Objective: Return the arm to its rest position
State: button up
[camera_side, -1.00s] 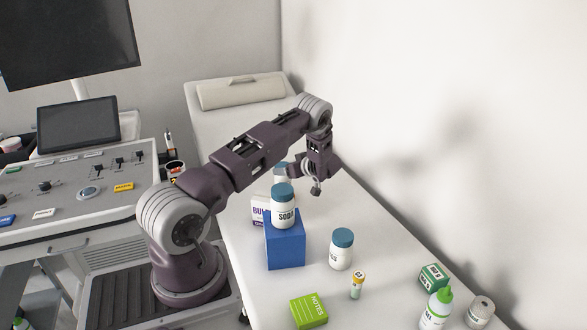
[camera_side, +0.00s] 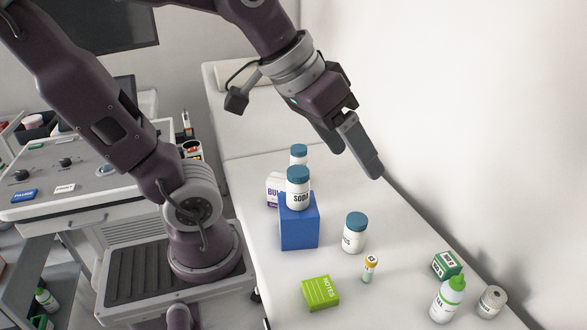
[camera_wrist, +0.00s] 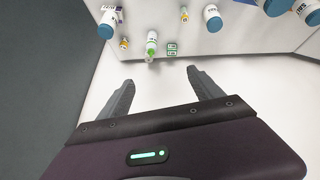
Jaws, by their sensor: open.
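My gripper (camera_side: 350,156) is raised high above the table (camera_side: 240,165), with its two fingers pointing down and to the right in the side view. The fingers are apart with nothing between them. No object touches the fingers.
A SODA jar (camera_side: 298,190) stands on a blue block (camera_side: 299,225). Around it are a blue-capped white jar (camera_side: 354,234), a small vial (camera_side: 370,268), green notes (camera_side: 320,292), a green-capped bottle (camera_side: 446,300) and a green box (camera_side: 447,264). A wall bounds the right.

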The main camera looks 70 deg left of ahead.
jog(key=s+a+f+m+g+y, duration=0.1)
jog(key=s+f, duration=0.2)
jog(key=s, duration=0.5)
jog(key=shift+a, duration=0.15)
